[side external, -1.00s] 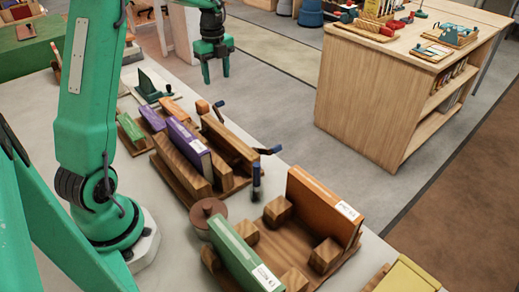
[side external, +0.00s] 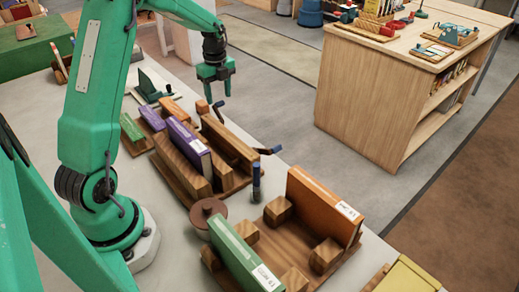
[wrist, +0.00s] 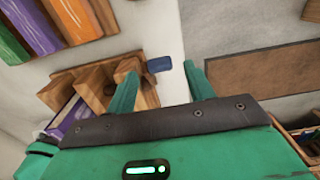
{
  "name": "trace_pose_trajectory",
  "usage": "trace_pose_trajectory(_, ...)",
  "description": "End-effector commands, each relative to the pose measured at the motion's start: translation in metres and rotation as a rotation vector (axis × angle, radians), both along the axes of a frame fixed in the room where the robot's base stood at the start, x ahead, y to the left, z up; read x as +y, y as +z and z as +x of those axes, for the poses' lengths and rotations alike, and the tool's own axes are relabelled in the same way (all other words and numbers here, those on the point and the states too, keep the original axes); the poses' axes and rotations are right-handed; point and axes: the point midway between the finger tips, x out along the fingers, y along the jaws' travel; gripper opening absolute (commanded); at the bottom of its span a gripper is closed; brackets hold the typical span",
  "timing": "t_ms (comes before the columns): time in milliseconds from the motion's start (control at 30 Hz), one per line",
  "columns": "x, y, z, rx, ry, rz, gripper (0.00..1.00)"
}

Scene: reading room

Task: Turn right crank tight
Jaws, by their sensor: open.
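A wooden press (side external: 228,142) stands on the pale table with a purple book (side external: 188,136) in it. Two cranks with dark blue grips stick out from its far side: one crank (side external: 218,106) at the upper end and one crank (side external: 269,150) at the right in the side view. My gripper (side external: 215,97) is open and empty, fingers pointing down, near and above the upper crank. In the wrist view a blue crank grip (wrist: 160,65) shows between the fingertips of my gripper (wrist: 161,76). I cannot tell whether the fingers touch it. My gripper's body hides part of the press.
A wooden holder with an orange book (side external: 318,205) and a green book (side external: 240,255) stands at the near end. A dark blue upright cylinder (side external: 257,180) and a brown round knob (side external: 208,212) are close to the press. Beyond the table edge is open floor (side external: 285,110).

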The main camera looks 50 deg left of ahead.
Motion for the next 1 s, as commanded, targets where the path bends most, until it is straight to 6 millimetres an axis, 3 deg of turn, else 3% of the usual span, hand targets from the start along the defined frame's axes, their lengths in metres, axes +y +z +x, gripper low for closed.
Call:
trace_pose_trajectory(200, 0.0, -0.016, 0.0, 0.001, 0.0, -0.001, 0.53)
trace_pose_trajectory(500, 0.0, -0.018, 0.0, 0.0, 0.0, 0.0, 0.53)
trace_pose_trajectory(533, 0.0, -0.018, 0.0, 0.0, 0.0, 0.0, 0.51)
trace_pose_trajectory(800, 0.0, -0.018, 0.002, -0.006, -0.002, 0.003, 0.0)
trace_pose_trajectory(1000, -0.001, -0.017, 0.004, -0.008, -0.004, 0.004, 0.0)
